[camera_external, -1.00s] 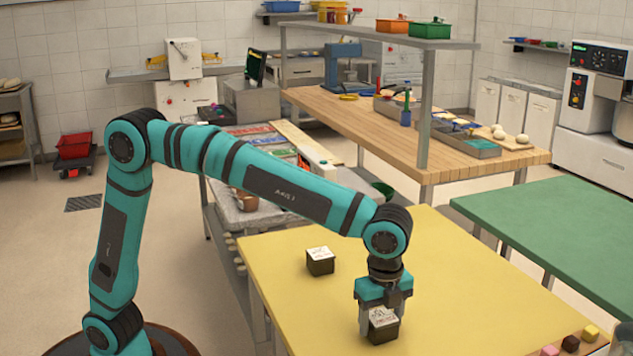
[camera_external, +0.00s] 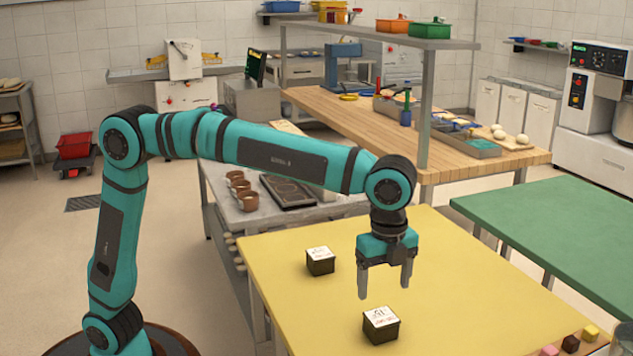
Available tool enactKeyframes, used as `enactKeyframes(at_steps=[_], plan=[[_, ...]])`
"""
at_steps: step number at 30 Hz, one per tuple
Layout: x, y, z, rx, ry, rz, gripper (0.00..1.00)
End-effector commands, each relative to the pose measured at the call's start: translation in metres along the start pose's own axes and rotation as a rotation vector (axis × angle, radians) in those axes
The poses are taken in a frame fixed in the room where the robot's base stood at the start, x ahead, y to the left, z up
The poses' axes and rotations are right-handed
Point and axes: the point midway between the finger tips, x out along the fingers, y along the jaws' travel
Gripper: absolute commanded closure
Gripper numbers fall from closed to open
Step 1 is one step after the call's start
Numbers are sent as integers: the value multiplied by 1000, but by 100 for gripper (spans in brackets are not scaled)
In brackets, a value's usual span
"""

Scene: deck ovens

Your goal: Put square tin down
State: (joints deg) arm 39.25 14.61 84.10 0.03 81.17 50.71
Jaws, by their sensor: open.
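A dark square tin (camera_external: 381,326) with a white printed top stands upright on the yellow table (camera_external: 450,265), near its front. A second, similar tin (camera_external: 320,262) stands farther back and to the left on the same table. My gripper (camera_external: 385,292) is open and empty, pointing down above the front tin. Its fingertips are apart from the tin, with a gap between them and its top.
Small coloured blocks (camera_external: 571,343) lie at the table's front right corner. A green table (camera_external: 560,235) stands to the right. A grey side table with brown mugs (camera_external: 246,199) and a dark tray (camera_external: 288,193) stands behind. The yellow table's middle and right are clear.

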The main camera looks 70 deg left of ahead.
Motion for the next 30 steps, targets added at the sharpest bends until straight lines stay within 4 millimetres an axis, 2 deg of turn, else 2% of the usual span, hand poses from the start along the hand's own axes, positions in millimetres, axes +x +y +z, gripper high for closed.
enactKeyframes(at_steps=[3,6,16,19,23,30], plan=[[-15,0,0,0,1,-1,24],[-22,0,0,0,0,1,24],[-27,0,0,-1,0,0,24],[-31,0,8,-17,10,-12,24],[-46,-1,36,-85,53,-64,24],[-84,4,117,-292,184,-218,24]])
